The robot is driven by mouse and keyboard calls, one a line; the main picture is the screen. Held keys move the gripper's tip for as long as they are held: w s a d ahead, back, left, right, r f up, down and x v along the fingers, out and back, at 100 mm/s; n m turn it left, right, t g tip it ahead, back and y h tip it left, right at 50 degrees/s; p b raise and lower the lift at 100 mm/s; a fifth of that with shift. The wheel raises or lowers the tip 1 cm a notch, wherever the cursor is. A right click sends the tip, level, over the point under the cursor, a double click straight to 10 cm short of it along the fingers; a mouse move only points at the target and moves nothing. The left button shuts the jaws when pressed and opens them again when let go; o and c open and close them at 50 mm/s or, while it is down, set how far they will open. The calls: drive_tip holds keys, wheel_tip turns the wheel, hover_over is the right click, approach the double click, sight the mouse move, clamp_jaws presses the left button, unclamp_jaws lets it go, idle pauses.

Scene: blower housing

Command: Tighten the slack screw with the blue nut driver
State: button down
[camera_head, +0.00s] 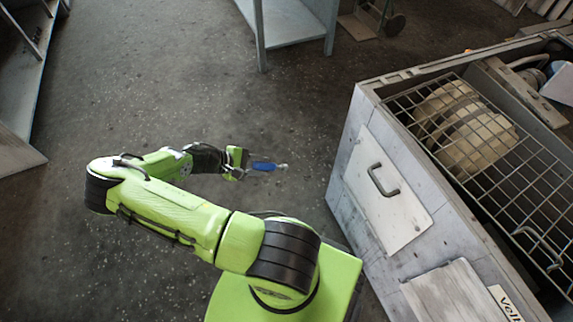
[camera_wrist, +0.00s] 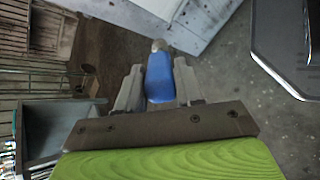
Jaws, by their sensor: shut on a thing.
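My gripper (camera_head: 239,163) is shut on the blue nut driver (camera_head: 263,166) and holds it in the air over the floor, left of the housing. The driver lies roughly level in the head view, its metal end pointing right toward the housing. In the wrist view my gripper (camera_wrist: 158,90) has a finger on each side of the blue handle of the nut driver (camera_wrist: 160,78), with its metal tip beyond. The blower housing (camera_head: 345,165) is a pale grey box at the right, apart from the driver. I cannot make out the slack screw in either view.
The housing's side has a panel with a dark handle (camera_head: 383,181). A wire grille (camera_head: 490,150) covers its open top over a tan rounded part (camera_head: 465,125). A grey table (camera_head: 290,22) stands at the back and shelving (camera_head: 25,80) at the left. The floor between is clear.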

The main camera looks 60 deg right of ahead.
drive_tip(key=s+d+f+n+g+h+b, duration=0.1)
drive_tip(key=s+d+h+b, duration=0.4)
drive_tip(key=s+d, duration=0.9)
drive_tip(key=shift+s+f+g+h, duration=0.45)
drive_tip(key=shift+s+g, duration=0.65)
drive_tip(key=shift+g, duration=0.3)
drive_tip(key=shift+s+d, duration=0.15)
drive_tip(key=shift+s, duration=0.1)
drive_tip(key=n+p, duration=0.3)
drive_tip(key=n, duration=0.6)
drive_tip(key=n+p, duration=0.4)
drive_tip(key=n, duration=0.5)
drive_tip(key=shift+w+d, duration=0.15)
drive_tip(key=shift+w, duration=0.05)
